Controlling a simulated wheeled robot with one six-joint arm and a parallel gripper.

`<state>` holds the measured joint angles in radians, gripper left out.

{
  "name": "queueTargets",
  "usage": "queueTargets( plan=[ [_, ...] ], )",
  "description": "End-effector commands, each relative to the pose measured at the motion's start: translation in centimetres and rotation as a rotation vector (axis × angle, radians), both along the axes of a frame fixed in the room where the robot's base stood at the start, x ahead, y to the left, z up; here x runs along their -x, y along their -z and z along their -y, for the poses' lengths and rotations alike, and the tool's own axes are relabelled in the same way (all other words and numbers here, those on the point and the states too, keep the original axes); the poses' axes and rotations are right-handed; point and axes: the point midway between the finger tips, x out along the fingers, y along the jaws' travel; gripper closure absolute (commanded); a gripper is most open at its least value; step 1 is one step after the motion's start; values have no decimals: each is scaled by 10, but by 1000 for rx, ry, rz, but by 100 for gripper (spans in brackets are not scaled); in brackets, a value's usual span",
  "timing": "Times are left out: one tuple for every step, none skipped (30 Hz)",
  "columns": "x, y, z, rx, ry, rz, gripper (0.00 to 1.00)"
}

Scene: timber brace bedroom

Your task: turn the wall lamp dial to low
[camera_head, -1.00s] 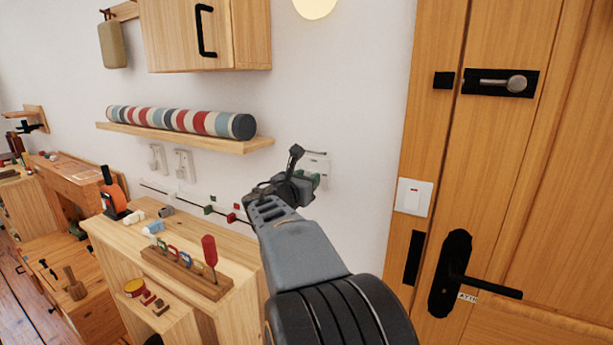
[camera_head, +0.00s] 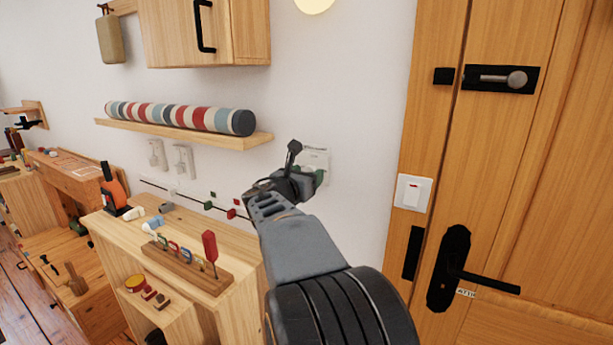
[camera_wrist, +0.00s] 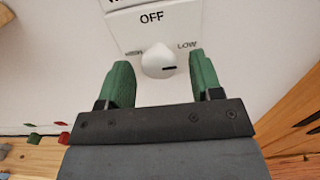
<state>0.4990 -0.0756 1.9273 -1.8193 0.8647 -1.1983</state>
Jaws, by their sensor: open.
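The wall lamp dial (camera_wrist: 158,62) is a white knob on a white plate (camera_wrist: 185,18) in the wrist view. The plate reads OFF above the knob and LOW to its right; a label on the left is partly hidden. A dark mark on the knob points right, toward the LOW side. My gripper (camera_wrist: 162,80) is open, its two green fingers on either side of the knob, with gaps visible. In the head view my gripper (camera_head: 303,180) is in front of the plate (camera_head: 316,160) and hides the knob.
A light switch (camera_head: 413,193) and a wooden door with a black handle (camera_head: 455,275) are to the right. A shelf with a striped roll (camera_head: 180,118) is up left. A wooden cabinet top with a red-handled tool (camera_head: 210,250) is below left.

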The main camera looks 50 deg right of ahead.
Motion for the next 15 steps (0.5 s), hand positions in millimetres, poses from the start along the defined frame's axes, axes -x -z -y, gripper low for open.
queueTargets(
  plan=[
    [0,0,0,0,0,0,41],
    [0,0,0,0,0,0,41],
    [0,0,0,0,0,0,41],
    [0,0,-1,0,-1,0,41],
    [0,0,-2,0,-1,1,41],
    [1,0,-5,0,-2,1,41],
    [1,0,-8,0,-3,1,41],
    [2,0,-11,0,-3,1,41],
    [3,0,-16,0,-3,2,41],
    [4,0,-21,0,-4,2,41],
    [6,0,-27,0,-5,2,41],
    [7,-1,-35,1,-5,3,41],
    [9,0,-41,0,-6,3,41],
    [10,0,-47,0,-6,2,41],
    [13,0,-55,0,-6,2,41]
  ],
)
